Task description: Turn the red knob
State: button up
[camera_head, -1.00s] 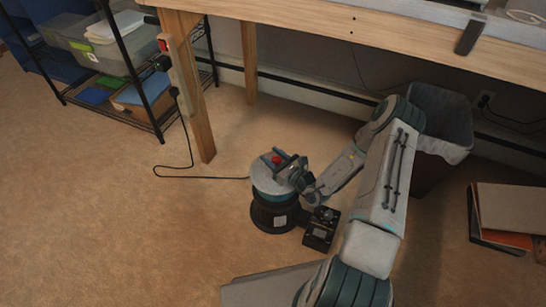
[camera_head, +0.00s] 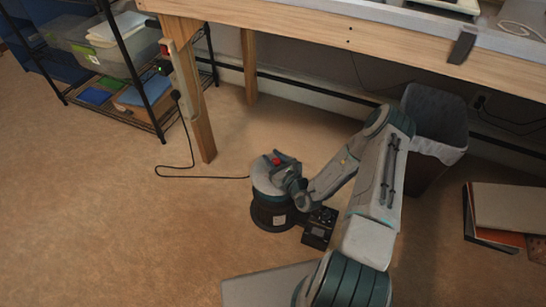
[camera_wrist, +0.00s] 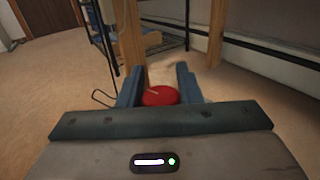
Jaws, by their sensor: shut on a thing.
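The red knob (camera_head: 277,161) shows as a small red spot on top of a round black and grey device (camera_head: 270,211) on the floor. In the wrist view the red knob (camera_wrist: 161,96) sits between the two fingers of my gripper (camera_wrist: 160,90), its upper face visible. My gripper (camera_head: 279,163) is at the top of the device and shut on the knob. The knob's lower part is hidden behind the gripper body in the wrist view.
A black box (camera_head: 319,229) stands beside the device. A wooden table leg (camera_head: 199,120) and a cable (camera_head: 190,177) are behind and left. A bin (camera_head: 437,125) and flat boards (camera_head: 508,212) lie right. Floor at left is clear.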

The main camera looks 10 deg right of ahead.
jog(key=o, duration=1)
jog(key=p+v, duration=0.3)
jog(key=v, duration=1.1)
jog(key=shift+w, duration=0.1)
